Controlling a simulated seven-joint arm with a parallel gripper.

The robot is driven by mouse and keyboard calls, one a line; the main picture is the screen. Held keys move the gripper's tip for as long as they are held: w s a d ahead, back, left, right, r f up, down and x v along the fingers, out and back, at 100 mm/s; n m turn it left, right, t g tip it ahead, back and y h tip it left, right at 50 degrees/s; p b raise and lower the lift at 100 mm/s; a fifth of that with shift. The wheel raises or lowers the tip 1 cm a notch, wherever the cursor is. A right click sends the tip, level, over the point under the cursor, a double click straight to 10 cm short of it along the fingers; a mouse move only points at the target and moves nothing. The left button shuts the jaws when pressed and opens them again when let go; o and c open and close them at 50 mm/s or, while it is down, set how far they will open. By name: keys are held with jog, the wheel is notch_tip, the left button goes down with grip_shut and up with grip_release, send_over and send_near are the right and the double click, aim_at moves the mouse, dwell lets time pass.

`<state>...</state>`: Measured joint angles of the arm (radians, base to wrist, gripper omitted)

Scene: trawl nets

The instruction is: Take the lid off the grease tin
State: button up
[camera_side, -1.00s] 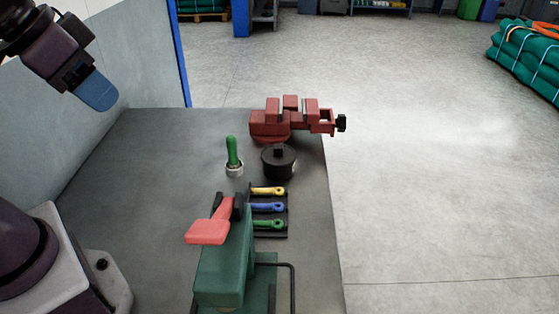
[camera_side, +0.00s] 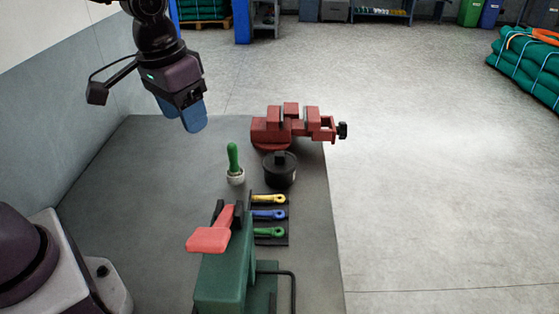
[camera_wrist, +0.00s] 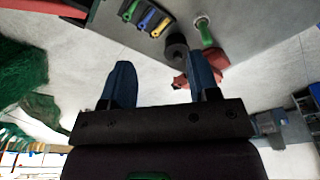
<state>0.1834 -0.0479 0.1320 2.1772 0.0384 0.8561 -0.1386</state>
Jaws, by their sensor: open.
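The grease tin (camera_side: 279,177) is a round black tin standing upright on the bench. Its black lid (camera_side: 292,158) is on top, with a block-like knob (camera_side: 280,157) in the middle. The tin also shows in the wrist view (camera_wrist: 177,50), beyond and between my fingers. My gripper (camera_side: 194,118) has blue fingers and is in the air, to the left of the tin and well above the bench. In the wrist view my gripper (camera_wrist: 161,63) is open, with nothing between the fingers.
Several coloured spanners (camera_side: 268,214) lie in front, then a green machine with a red lever (camera_side: 222,275). The bench's left side (camera_side: 150,200) is clear.

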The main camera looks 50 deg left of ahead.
jog(key=w+f+n+y, duration=0.2)
jog(key=w+f+n, duration=0.2)
jog(key=w+f, duration=0.9)
jog(key=n+t+y, duration=0.1)
jog(key=n, duration=0.3)
send_near(279, 154)
jog(key=x, duration=0.4)
jog(key=shift+s+a, duration=0.15)
jog(key=shift+a, duration=0.15)
jog(key=shift+d+x, duration=0.15)
jog(key=shift+x, duration=1.15)
jog(key=shift+d+x, duration=0.15)
jog(key=shift+x, duration=1.2)
jog(key=c, duration=1)
